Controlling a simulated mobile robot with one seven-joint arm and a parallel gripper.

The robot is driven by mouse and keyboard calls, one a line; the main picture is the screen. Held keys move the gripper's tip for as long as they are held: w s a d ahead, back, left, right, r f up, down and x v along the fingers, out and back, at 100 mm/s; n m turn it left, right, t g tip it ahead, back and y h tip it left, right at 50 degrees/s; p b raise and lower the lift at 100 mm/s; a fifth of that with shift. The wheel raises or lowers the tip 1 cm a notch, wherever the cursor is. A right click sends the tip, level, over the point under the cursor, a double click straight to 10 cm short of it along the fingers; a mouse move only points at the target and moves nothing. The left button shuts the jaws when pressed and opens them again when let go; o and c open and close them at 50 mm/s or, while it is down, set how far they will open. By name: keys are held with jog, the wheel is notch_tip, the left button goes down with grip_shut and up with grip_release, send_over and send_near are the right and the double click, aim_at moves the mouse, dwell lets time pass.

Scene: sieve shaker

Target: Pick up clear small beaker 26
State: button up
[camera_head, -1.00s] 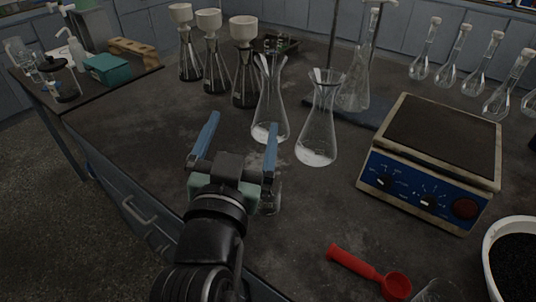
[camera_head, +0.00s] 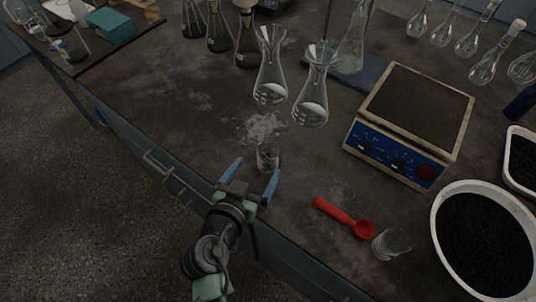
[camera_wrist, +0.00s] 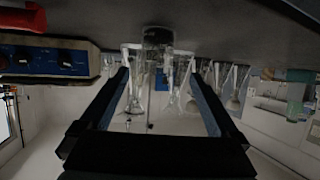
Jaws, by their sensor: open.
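A small clear beaker (camera_head: 268,157) stands upright near the table's front edge; no number on it can be read. My gripper (camera_head: 257,166) is open and empty, its two blue fingers pointing at this beaker, which is just ahead of the fingertips. In the wrist view, which is upside down, the beaker (camera_wrist: 157,38) appears at top centre, beyond the gap between the open fingers (camera_wrist: 158,73). A second small clear beaker (camera_head: 391,243) stands further right, by the red scoop (camera_head: 343,218).
Two clear flasks (camera_head: 270,88) (camera_head: 312,105) stand behind the near beaker. A blue-fronted hotplate (camera_head: 410,120) stands at right, and a white bowl of black grains (camera_head: 485,240) at lower right. The table (camera_head: 170,95) is bare to the left.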

aim_at(264, 160)
jog(key=shift+d+p+x, duration=0.1)
jog(key=shift+p+x, duration=0.1)
jog(key=shift+x, duration=1.65)
jog(key=shift+d+p+x, duration=0.15)
jog(key=shift+x, duration=1.7)
jog(key=shift+s, duration=0.1)
jog(key=shift+c, duration=0.2)
grip_shut()
jog(key=shift+r, duration=0.1)
notch_tip(264, 160, up, 15)
jog(key=p, duration=0.5)
